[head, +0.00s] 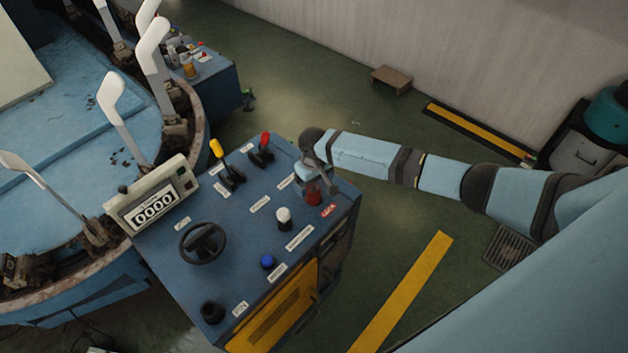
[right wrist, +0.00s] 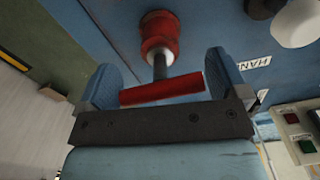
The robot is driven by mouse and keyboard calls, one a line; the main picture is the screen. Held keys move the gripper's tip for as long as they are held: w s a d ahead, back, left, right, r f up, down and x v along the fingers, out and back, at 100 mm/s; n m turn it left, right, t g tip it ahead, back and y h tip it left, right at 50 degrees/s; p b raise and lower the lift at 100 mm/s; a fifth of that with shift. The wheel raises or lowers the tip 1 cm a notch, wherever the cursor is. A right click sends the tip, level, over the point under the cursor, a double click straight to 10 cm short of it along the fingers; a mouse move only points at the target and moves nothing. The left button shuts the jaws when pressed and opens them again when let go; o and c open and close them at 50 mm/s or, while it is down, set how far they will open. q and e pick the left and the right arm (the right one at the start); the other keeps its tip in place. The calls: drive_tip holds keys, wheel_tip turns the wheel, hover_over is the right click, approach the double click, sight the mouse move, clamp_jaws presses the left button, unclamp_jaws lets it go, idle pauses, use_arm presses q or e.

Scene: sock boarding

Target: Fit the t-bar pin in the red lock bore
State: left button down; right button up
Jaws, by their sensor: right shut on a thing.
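The red lock bore (right wrist: 160,32) is a red collar on the blue console top, at the top middle of the right wrist view. In the head view the red lock bore (head: 314,197) stands near the console's right corner, beside a red label. My right gripper (head: 313,176) is just above it, shut on the t-bar pin. The pin's red crossbar (right wrist: 162,92) lies between the two blue fingers, and its grey shaft points at the collar. The shaft's far end meets the collar in the picture; I cannot tell how deep it sits. My left gripper is out of view.
The blue console (head: 255,215) carries a black handwheel (head: 204,243), a white knob (head: 284,217), yellow and red levers, a blue button and a counter box (head: 153,203). The boarding machine with white foot forms (head: 112,95) is at left. Green floor is open behind the console.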

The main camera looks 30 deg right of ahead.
drive_tip(key=o, duration=0.7)
wheel_tip(320, 180, up, 14)
drive_tip(key=shift+f+b, duration=0.15)
drive_tip(key=shift+b, duration=0.45)
